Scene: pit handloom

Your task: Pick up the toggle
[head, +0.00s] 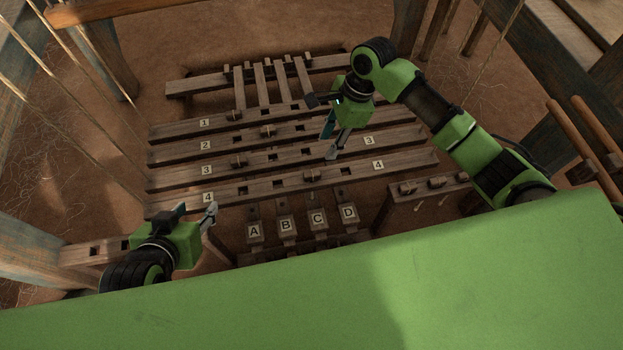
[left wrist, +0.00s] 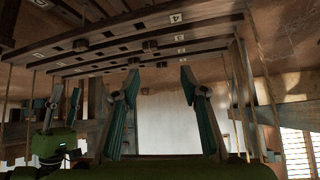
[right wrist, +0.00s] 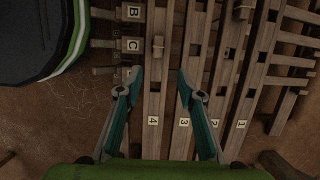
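Several small wooden toggle-like pieces are in the head view. More small blocks (head: 408,187) lie on a short beam at the right. I cannot tell which one is the task's toggle. My right gripper (head: 331,139) is open and empty above the bars marked 2 and 3.
Numbered wooden bars (head: 300,152) with square holes cross the middle. Lettered pedals A to D (head: 285,224) stand in front of them. Cords (head: 490,50) hang at both sides. Two wooden handles (head: 572,130) rise at the far right. Bare earth floor surrounds the bars.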

